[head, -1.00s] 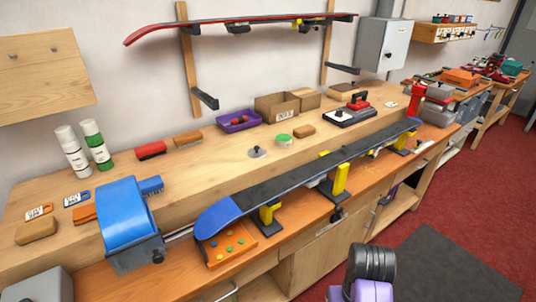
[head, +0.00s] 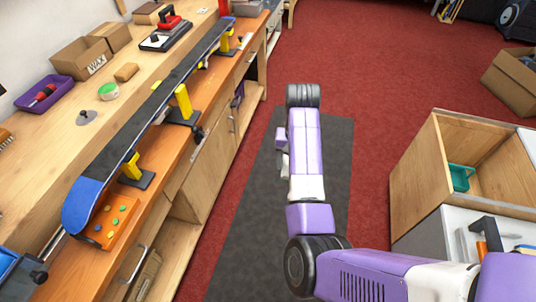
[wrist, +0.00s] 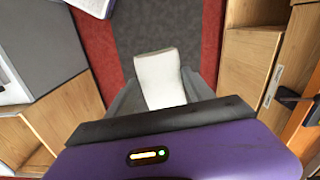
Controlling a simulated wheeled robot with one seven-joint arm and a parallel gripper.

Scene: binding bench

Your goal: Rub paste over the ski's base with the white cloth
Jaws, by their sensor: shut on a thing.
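The ski (head: 150,108) lies base up along the front of the bench, its base dark and its near tip blue. Yellow-jawed vises (head: 183,103) support it. The white cloth (wrist: 158,77) is between the fingers of my gripper (wrist: 161,94) in the wrist view. The gripper is shut on it, over the floor beside the bench and apart from the ski. In the head view the gripper is mostly hidden by my arm. A small round tub with a green rim (head: 108,91) stands on the bench behind the ski; I cannot tell what it holds.
A wooden cabinet (head: 420,178) with a green tray (head: 460,177) stands at the right. A dark mat (head: 240,250) covers the floor between it and the bench. A purple bin (head: 44,94), cardboard boxes (head: 80,62) and an iron (head: 165,38) stand behind the ski.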

